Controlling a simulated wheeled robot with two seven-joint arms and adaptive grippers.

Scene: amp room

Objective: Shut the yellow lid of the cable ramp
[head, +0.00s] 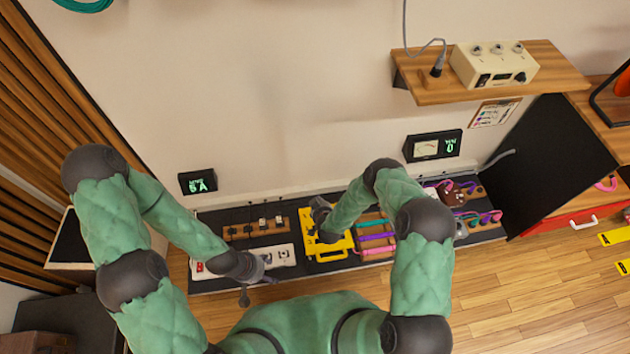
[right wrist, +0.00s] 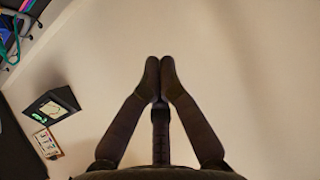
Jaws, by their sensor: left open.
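The yellow cable ramp (head: 335,254) lies on the dark strip along the wall, in the middle of the head view. A yellow part rises at its left, partly behind my right wrist; I cannot tell the lid's exact angle. My right gripper (head: 318,207) is over the ramp's left part, at the wall side; touching cannot be told. In the right wrist view its two fingers (right wrist: 160,65) are together with nothing seen between them, and point at the bare wall. My left gripper (head: 266,274) is open and empty, over the white power strip (head: 286,257), left of the ramp.
Colored cables (head: 376,238) lie on wood right of the ramp. A block with black plugs (head: 255,228) stands to its left. A wooden shelf (head: 500,88) with a cream box juts from the wall above. A meter (head: 433,146) hangs below it.

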